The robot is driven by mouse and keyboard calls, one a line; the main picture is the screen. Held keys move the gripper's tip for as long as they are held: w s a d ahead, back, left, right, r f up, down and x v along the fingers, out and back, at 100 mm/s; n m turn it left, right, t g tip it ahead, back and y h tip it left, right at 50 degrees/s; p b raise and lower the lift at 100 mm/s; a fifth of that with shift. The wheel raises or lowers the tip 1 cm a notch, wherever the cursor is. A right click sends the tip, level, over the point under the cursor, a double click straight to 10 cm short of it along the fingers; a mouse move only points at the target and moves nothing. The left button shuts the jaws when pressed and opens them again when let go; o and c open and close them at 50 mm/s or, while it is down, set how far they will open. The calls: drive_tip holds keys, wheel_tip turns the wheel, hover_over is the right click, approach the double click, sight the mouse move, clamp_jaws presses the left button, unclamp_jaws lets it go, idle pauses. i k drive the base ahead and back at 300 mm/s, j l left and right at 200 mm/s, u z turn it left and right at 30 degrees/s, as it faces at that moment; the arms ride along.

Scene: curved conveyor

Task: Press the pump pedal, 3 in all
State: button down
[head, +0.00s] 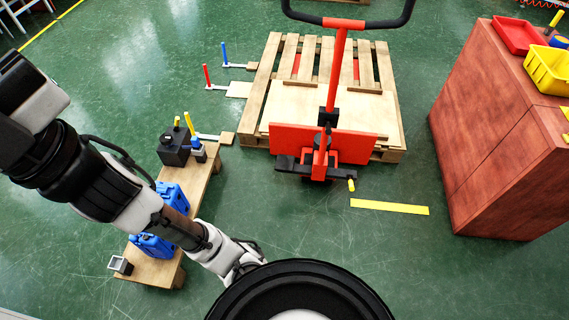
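A red pallet jack (340,75) stands in the middle of the head view, with its upright handle towards the top. A dark bar runs low across its front. At the right end of this low front is a small yellow-tipped part (351,185), which looks like the pump pedal; its exact height is hard to tell. My arm reaches from the bottom middle up to the left edge, well apart from the jack. No fingertips of my gripper show. Nothing of mine touches the pedal.
A wooden pallet (385,95) lies around the jack. A low wooden bench (205,178) with blue cases (172,197) and a black box (174,148) stands at left. A red-brown cabinet (490,130) stands at right. Floor around the yellow strip (390,207) is clear.

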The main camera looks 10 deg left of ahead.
sight(283, 162)
drive_tip(key=i+l+u, duration=0.2)
drive_tip(key=i+u, duration=0.2)
drive_tip(key=i+l+u, duration=0.75)
drive_tip(key=l, duration=0.1)
